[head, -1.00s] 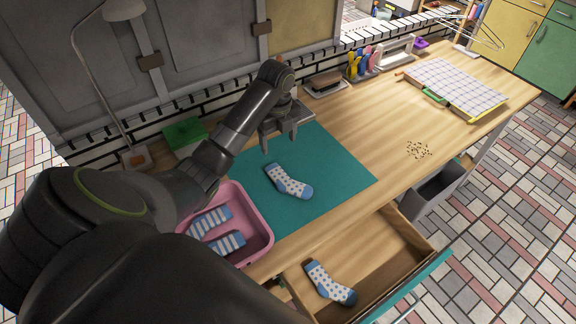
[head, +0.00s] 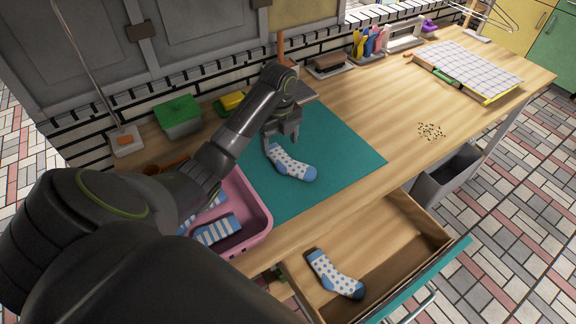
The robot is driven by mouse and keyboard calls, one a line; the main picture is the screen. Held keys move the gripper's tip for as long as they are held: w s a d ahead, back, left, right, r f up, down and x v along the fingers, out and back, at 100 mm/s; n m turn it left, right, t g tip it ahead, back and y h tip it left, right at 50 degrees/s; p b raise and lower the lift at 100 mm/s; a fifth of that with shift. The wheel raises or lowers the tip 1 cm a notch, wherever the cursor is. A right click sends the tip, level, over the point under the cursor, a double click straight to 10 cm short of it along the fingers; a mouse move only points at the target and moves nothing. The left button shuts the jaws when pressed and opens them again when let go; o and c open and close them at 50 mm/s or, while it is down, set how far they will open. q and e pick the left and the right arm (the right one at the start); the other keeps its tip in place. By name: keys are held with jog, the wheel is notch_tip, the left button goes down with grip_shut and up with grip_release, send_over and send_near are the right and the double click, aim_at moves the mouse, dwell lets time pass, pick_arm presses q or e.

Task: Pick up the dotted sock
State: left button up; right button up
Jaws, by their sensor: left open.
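A dotted sock (head: 291,165), white with blue dots and blue ends, lies flat on the teal mat (head: 345,160). Another dotted sock (head: 335,275) lies in the open drawer (head: 395,245). My left gripper (head: 281,144) is open, just above the far end of the sock on the mat. Its fingers overlap that end in the picture, and I cannot tell whether they touch it. Blue-and-white striped socks (head: 217,230) lie in the pink bin (head: 262,222), partly hidden by my left arm. My right gripper is not in view.
A green box (head: 179,116), a lamp base (head: 126,140) and a brush on a stand (head: 329,63) line the back. A gridded board (head: 470,68) lies far right, with small scattered bits (head: 431,131) before it. The table between mat and board is mostly clear.

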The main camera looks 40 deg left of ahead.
aim_at(281, 157)
pick_arm(q)
jog(key=shift+f+b, duration=0.4)
jog(key=shift+f, duration=0.1)
notch_tip(281, 157, down, 4)
jog(key=shift+s+d+r+b, duration=0.1)
jog(key=shift+r+b, duration=0.05)
jog(key=shift+b, duration=0.9)
jog(key=shift+f, duration=0.25)
jog(key=c, duration=1.1)
